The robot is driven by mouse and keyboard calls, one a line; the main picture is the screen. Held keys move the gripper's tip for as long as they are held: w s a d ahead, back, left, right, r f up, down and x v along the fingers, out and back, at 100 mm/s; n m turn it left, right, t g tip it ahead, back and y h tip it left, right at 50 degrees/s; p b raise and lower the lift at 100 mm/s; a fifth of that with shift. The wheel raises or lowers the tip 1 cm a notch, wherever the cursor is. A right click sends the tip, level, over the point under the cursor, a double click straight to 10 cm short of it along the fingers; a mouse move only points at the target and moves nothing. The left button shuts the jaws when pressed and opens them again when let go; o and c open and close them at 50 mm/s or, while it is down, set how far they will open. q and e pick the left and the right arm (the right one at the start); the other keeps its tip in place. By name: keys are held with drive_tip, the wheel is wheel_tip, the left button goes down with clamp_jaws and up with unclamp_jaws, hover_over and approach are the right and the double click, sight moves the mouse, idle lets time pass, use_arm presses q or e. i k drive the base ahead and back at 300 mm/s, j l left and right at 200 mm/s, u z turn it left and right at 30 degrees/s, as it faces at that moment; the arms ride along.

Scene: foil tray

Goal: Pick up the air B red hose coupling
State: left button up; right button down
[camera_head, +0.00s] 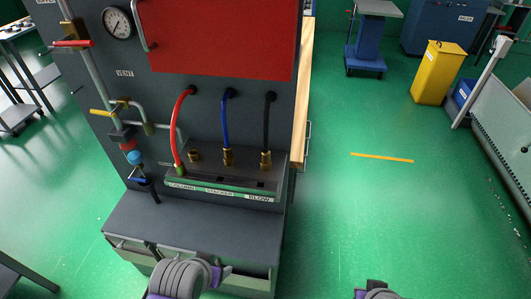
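The red hose (178,122) arcs out of the upper panel and runs down to a coupling (180,169) with a greenish end. This coupling is at the left end of the ledge, above the COLUMN label. A bare brass fitting (194,156) stands just right of it. My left arm's grey and purple end (184,281) is at the bottom edge, in front of and below the ledge, well apart from the hose. My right arm's end (376,291) barely shows at the bottom edge, right of the bench. The fingers of both are not clear.
A blue hose (226,119) and a black hose (268,123) run down to brass fittings on the same ledge. Pipes and valves (128,145) stand left of the red hose. A grey shelf (190,228) juts out below.

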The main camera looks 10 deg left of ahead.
sight(181, 170)
drive_tip(key=i+l+u, duration=0.15)
drive_tip(key=u, duration=0.25)
drive_tip(key=l+u, duration=0.45)
drive_tip(key=i+l+u, duration=0.1)
drive_tip(key=l+u, duration=0.3)
drive_tip(key=j, duration=0.1)
